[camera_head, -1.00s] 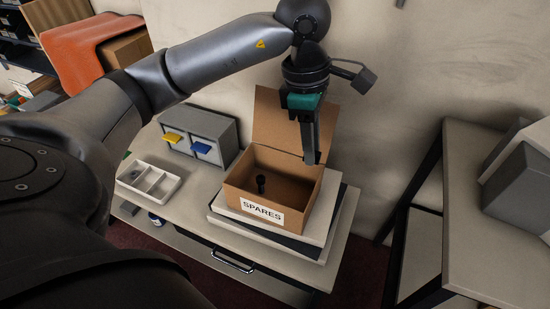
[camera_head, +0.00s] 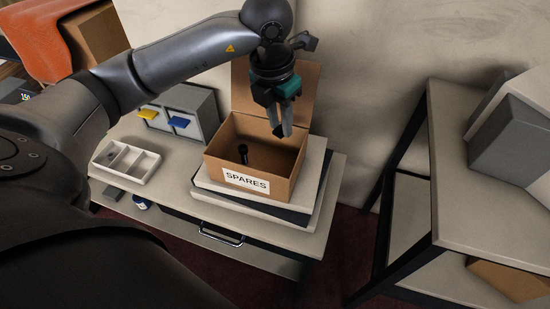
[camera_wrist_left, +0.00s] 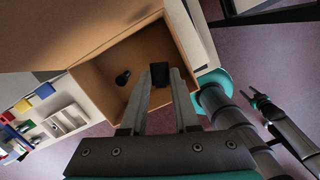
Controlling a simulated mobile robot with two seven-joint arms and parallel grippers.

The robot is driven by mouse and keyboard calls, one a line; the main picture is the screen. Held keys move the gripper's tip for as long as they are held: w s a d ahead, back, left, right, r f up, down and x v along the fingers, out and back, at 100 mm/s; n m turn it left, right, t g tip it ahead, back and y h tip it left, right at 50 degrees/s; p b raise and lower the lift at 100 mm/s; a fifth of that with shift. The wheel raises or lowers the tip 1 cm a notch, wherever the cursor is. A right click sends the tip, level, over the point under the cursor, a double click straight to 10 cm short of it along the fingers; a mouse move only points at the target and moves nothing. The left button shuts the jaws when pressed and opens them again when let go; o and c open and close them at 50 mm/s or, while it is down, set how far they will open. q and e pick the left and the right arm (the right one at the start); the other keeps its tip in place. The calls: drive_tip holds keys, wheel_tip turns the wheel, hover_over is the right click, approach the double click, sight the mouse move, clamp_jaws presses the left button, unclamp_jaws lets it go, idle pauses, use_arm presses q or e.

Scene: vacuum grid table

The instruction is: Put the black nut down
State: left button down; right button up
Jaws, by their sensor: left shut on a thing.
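My left gripper (camera_head: 280,133) hangs above the right part of the open cardboard box (camera_head: 217,150) labelled SPARES, fingers pointing down. In the left wrist view its fingers (camera_wrist_left: 160,82) are shut on a small dark block, which I take to be the black nut (camera_wrist_left: 160,74). It appears over the box opening, near the wall; its exact height is unclear. In the head view the nut is hard to make out. My right gripper (camera_wrist_left: 258,98) shows small in the wrist view.
The box stands on stacked flat slabs (camera_head: 262,205) on a table. Its raised flap (camera_head: 300,85) is behind the gripper. To the left are a white compartment tray (camera_head: 127,161) and a grey drawer unit (camera_head: 200,105) with yellow and blue handles. Another table (camera_head: 470,200) stands right.

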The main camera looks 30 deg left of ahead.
sight(281, 172)
use_arm(q)
wheel_tip(281, 172, down, 14)
drive_tip(key=shift+b, duration=1)
drive_tip(key=shift+f, duration=0.1)
drive_tip(key=c, duration=0.7)
unclamp_jaws()
drive_tip(key=shift+o, duration=0.2)
drive_tip(key=r, duration=0.4)
drive_tip(key=s+r+p, duration=0.1)
drive_tip(key=r, duration=0.3)
drive_tip(key=r+p, duration=0.1)
drive_tip(key=r, duration=0.3)
drive_tip(key=shift+s+a, duration=0.15)
drive_tip(key=shift+s, duration=0.25)
